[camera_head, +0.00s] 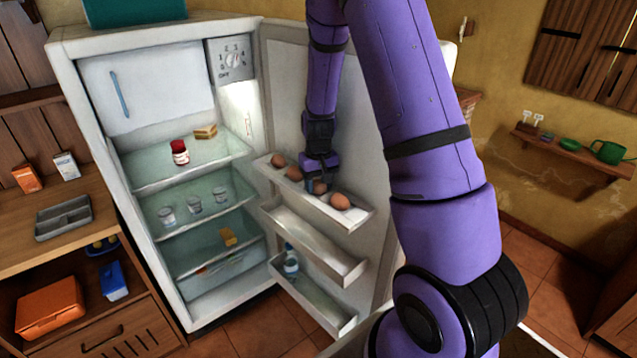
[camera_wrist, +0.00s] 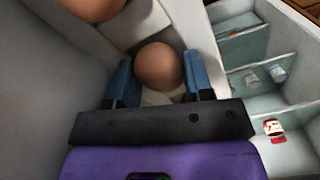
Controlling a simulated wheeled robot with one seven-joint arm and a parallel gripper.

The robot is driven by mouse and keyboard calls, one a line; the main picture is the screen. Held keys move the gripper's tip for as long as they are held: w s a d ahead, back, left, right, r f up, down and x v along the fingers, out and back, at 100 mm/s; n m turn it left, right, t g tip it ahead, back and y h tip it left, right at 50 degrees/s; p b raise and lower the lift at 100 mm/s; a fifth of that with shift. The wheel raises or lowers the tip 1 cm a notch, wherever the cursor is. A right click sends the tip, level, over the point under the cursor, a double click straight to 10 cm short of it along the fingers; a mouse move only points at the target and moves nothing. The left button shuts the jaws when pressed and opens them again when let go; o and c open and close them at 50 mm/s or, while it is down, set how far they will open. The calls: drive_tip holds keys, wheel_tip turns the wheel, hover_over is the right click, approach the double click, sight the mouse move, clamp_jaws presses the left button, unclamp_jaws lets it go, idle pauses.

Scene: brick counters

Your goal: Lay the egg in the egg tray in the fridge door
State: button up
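The fridge door's top shelf, the egg tray (camera_head: 353,222), holds several brown eggs in a row. One egg (camera_head: 340,201) sits near its right end, and two eggs (camera_head: 278,161) (camera_head: 294,173) sit to the left of my gripper. My gripper (camera_head: 319,187) points down into the tray, with an egg (camera_head: 321,188) at its fingertips.
The fridge stands open, with a red-lidded jar (camera_head: 180,152) and several cups on its shelves. Lower door shelves (camera_head: 318,250) sit below the tray, one with a bottle (camera_head: 291,262). Another egg (camera_wrist: 92,8) is close by in the wrist view. A wooden counter stands left.

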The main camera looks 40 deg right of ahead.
sight(318, 181)
drive_tip(key=shift+o, duration=1.3)
drive_tip(key=shift+s+a+f, duration=0.1)
drive_tip(key=shift+s+f, duration=0.1)
drive_tip(key=shift+f, duration=0.15)
drive_tip(key=shift+o, duration=0.7)
drive_tip(key=shift+w+r, duration=0.1)
drive_tip(key=shift+r, duration=0.25)
wheel_tip(318, 181, up, 13)
drive_tip(key=s+a+r+n+t, duration=0.1)
drive_tip(key=s+a+r, duration=0.35)
drive_tip(key=r, duration=0.25)
drive_tip(key=s+a+r+t, duration=0.1)
drive_tip(key=s+a+r, duration=0.2)
drive_tip(key=s+r, duration=0.25)
drive_tip(key=s+a+r+n+t, duration=0.1)
drive_tip(key=s+a+r, duration=0.1)
drive_tip(key=s, duration=0.6)
drive_tip(key=s+a+r+t, duration=0.2)
drive_tip(key=s+a+r, duration=0.1)
drive_tip(key=s, duration=0.5)
drive_tip(key=shift+s+a+r+n, duration=0.2)
drive_tip(key=shift+r+n, duration=0.2)
drive_tip(key=shift+r, duration=0.2)
drive_tip(key=shift+w, duration=0.1)
